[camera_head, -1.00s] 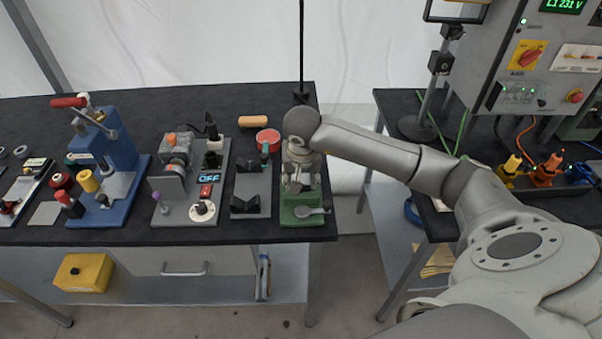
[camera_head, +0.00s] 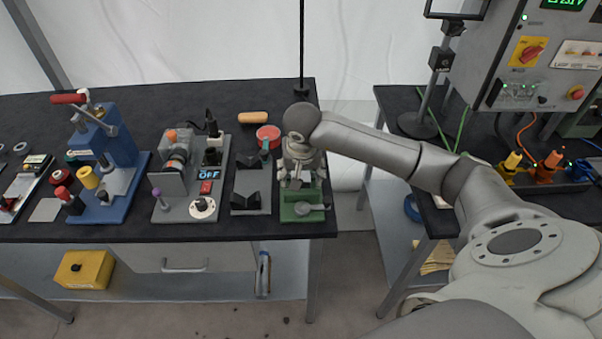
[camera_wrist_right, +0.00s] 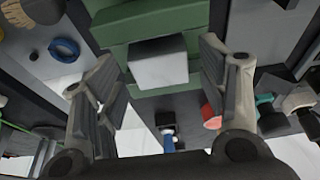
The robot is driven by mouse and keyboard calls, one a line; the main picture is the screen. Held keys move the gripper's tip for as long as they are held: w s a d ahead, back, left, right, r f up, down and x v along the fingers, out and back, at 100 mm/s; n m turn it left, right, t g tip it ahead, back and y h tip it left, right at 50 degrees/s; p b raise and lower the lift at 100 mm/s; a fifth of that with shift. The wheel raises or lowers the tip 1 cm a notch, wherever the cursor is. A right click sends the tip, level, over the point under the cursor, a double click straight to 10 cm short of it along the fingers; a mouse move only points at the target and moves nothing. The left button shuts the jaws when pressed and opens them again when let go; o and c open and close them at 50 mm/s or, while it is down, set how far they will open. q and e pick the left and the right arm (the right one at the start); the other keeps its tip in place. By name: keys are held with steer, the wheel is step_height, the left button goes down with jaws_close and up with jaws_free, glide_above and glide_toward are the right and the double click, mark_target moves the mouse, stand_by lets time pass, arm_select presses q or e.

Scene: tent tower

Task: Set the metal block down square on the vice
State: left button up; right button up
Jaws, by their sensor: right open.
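The green vice (camera_head: 302,214) stands at the right end of the dark bench, with a grey handle at its front. My right gripper (camera_head: 298,180) is right over it and hides its back part in the head view. In the right wrist view the metal block (camera_wrist_right: 158,66) is a pale grey box against the green vice (camera_wrist_right: 150,25). The open fingers of my right gripper (camera_wrist_right: 152,88) stand on either side of the block, with a visible gap at each side. I cannot tell exactly how square the block sits. My left gripper is not in view.
Left of the vice is a grey plate with black V-blocks (camera_head: 246,200); behind it are a red tin (camera_head: 268,135) and an orange-brown handle (camera_head: 253,118). The bench's right edge is close to the vice. A gap separates it from the second bench (camera_head: 400,108).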

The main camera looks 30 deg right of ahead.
steer(key=b+v, duration=0.3)
steer(key=v, duration=0.9)
